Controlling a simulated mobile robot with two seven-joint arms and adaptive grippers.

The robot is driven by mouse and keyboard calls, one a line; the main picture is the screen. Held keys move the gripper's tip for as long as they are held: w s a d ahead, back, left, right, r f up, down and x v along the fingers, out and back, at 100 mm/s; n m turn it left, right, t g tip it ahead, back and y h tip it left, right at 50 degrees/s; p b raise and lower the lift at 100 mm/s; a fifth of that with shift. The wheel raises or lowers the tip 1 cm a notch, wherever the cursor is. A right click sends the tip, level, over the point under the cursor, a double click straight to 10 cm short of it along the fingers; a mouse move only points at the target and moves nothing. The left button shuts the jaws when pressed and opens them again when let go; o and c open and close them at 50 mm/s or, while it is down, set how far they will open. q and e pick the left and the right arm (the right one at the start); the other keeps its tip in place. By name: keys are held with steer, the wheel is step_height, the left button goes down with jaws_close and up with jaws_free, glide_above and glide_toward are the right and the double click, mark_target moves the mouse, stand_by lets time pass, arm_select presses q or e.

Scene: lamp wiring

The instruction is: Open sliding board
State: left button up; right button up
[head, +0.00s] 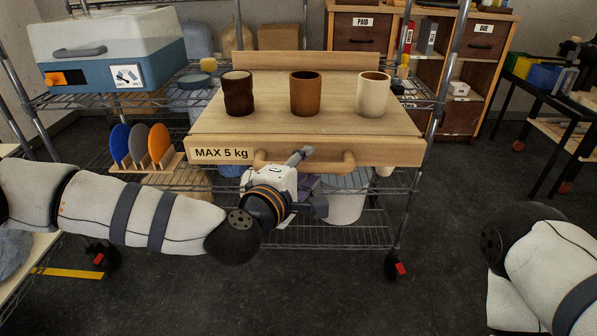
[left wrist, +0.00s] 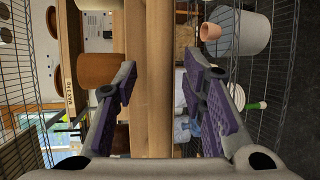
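The wooden sliding board (head: 340,125) lies on the upper shelf of the wire rack. My left gripper (head: 303,170) is at the handle's left half. In the left wrist view, its fingers are spread on either side of the wooden bar (left wrist: 160,110), with gaps visible. My right forearm shows at right; its gripper is out of view.
A blue and white machine (head: 115,50) stands on the rack's upper left. Coloured discs in a wooden holder (head: 140,167) sit lower left. A white bucket (head: 345,200) stands beneath the board. The floor in front and to the right of the rack is clear.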

arm_select(q)
steer(key=v, duration=1.1)
steer(key=shift+s, duration=0.2)
steer(key=shift+a, duration=0.1)
steer(key=s+f+m+g+p, duration=0.2)
steer(key=s+f+m+g, duration=0.65)
steer(key=s+f, duration=1.1)
steer(key=s+a+f+m+g+y, duration=0.2)
steer(key=s+a+f+g+y, duration=0.1)
steer(key=s+a, duration=0.6)
steer(key=s+a+f+m+g+y, duration=0.3)
steer(key=s+a+f+g, duration=0.1)
steer(key=s+a, duration=0.5)
steer(key=shift+s+f+g+p, duration=0.4)
steer(key=shift+s+g, duration=0.35)
steer(key=shift+s, duration=0.3)
arm_select(e)
steer(key=shift+t, duration=0.7)
steer(key=w+r, duration=0.3)
steer(key=shift+w+r, duration=0.25)
arm_select(q)
steer(key=shift+d+m, duration=0.1)
steer(key=shift+m, duration=0.15)
stand_by(0.3)
